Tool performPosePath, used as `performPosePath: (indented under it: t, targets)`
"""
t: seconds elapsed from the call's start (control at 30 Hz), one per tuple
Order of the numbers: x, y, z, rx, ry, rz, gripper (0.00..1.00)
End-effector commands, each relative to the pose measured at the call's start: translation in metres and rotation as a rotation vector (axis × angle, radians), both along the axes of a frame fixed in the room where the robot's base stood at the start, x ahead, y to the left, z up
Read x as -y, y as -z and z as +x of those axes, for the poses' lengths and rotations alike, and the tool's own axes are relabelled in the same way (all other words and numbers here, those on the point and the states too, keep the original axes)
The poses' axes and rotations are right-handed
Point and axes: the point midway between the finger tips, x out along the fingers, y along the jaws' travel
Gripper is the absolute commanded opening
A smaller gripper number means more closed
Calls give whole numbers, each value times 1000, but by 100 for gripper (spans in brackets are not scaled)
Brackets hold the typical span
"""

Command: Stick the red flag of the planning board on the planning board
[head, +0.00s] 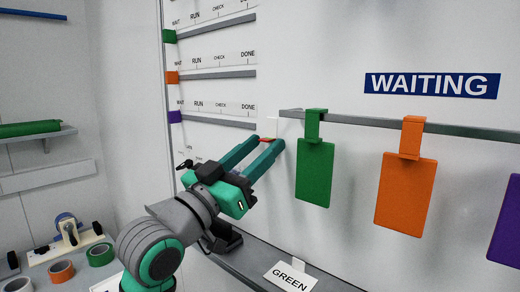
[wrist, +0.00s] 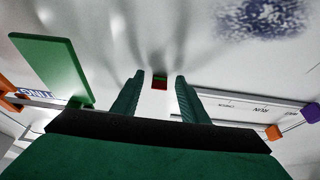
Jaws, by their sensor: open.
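The planning board (head: 215,35) is a white panel at the upper middle of the head view, with rows marked RUN, CHECK and DONE above grey rails. My gripper (head: 267,141) is open, its two green fingers reaching up to the white wall just below and right of the lowest rail. A small red piece, seemingly the red flag (head: 266,139), shows between the fingertips. In the wrist view a small red block (wrist: 159,85) with a green upper edge lies between and just beyond the open fingertips. I cannot tell whether they touch it.
Green (head: 314,172) and orange (head: 405,195) tags hang from a rail right of my gripper, under a WAITING sign (head: 431,85). Green, orange and purple blocks (head: 175,117) sit at the rails' left ends. A GREEN card (head: 290,274) stands on the ledge below. Tape rolls (head: 61,271) lie lower left.

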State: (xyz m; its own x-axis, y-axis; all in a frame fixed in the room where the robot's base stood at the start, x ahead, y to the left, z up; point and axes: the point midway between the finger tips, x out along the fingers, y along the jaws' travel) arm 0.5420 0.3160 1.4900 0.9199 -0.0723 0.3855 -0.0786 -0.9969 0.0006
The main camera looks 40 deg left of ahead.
Motion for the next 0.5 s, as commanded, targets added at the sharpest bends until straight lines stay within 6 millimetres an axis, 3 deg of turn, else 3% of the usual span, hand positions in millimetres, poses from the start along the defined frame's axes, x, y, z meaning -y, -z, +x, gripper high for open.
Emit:
performPosePath:
  t: [0.17, 0.5]
  targets:
    - [-2, 5, -12, 1, -2, -1, 40]
    - [-6, 29, -69, 2, -3, -1, 40]
